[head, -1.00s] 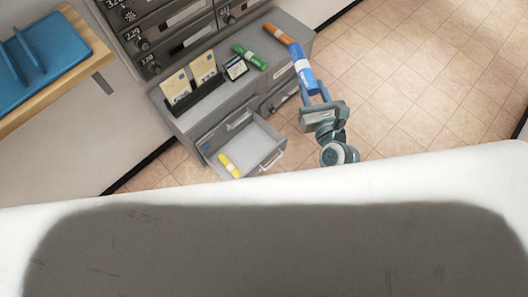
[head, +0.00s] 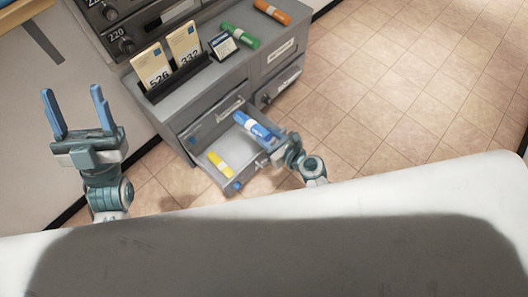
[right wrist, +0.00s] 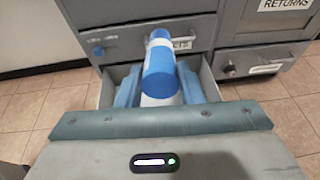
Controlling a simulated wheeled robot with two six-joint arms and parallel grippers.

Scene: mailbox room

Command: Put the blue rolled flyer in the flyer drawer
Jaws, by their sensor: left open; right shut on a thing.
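The blue rolled flyer (head: 255,127) is held in my right gripper (head: 268,139), over the open drawer (head: 226,142). The right wrist view shows the flyer (right wrist: 160,66) tilted between my two fingers, with the drawer (right wrist: 105,92) around and below them. I cannot tell whether the flyer touches the drawer floor. A yellow rolled flyer (head: 220,164) lies in the drawer beside it. My left gripper (head: 73,95) is open and empty, left of the cabinet and apart from it.
The grey cabinet top (head: 200,83) carries a card holder with two cards (head: 168,60), a small dark box (head: 223,45), a green roll (head: 240,36) and an orange roll (head: 271,12). A returns drawer (right wrist: 280,60) is closed. Tiled floor on the right is clear.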

